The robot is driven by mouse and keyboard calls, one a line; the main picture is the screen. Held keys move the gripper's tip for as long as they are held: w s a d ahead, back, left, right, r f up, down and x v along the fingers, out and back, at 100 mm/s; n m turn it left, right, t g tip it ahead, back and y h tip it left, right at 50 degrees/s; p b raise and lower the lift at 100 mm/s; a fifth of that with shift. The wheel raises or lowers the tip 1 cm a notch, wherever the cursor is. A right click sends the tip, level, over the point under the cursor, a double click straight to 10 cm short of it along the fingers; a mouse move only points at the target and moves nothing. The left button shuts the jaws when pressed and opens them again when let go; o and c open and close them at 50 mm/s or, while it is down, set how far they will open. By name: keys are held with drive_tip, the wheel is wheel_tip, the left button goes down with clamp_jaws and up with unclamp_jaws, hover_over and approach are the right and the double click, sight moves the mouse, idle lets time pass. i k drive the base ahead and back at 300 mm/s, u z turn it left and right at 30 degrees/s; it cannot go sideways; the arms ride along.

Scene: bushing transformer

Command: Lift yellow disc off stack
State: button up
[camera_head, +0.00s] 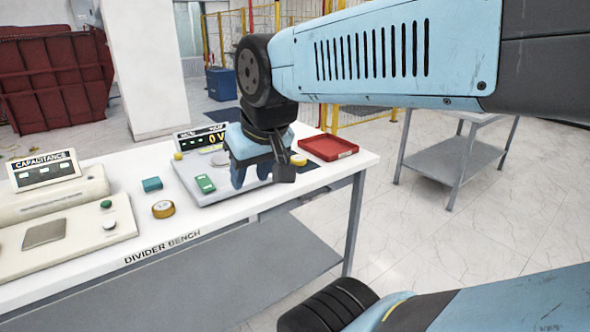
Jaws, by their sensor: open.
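My gripper (257,179) is open, pointing down over the right part of a grey instrument plate (205,192). It is to the right of and above the front disc, apart from it. What lies directly behind and under the fingers is hidden.
A red tray (328,148) lies at the bench's right end. The meter display (203,138) stands behind. A capacitance unit (45,170) fills the left. A grey side table (452,160) stands right.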

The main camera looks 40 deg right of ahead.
sight(297, 160)
drive_tip(key=z, duration=0.65)
drive_tip(key=i, duration=0.95)
drive_tip(key=z, duration=0.35)
drive_tip(key=k, duration=1.1)
drive_tip(key=u, duration=0.45)
drive_tip(key=i, duration=1)
drive_tip(key=z, duration=0.1)
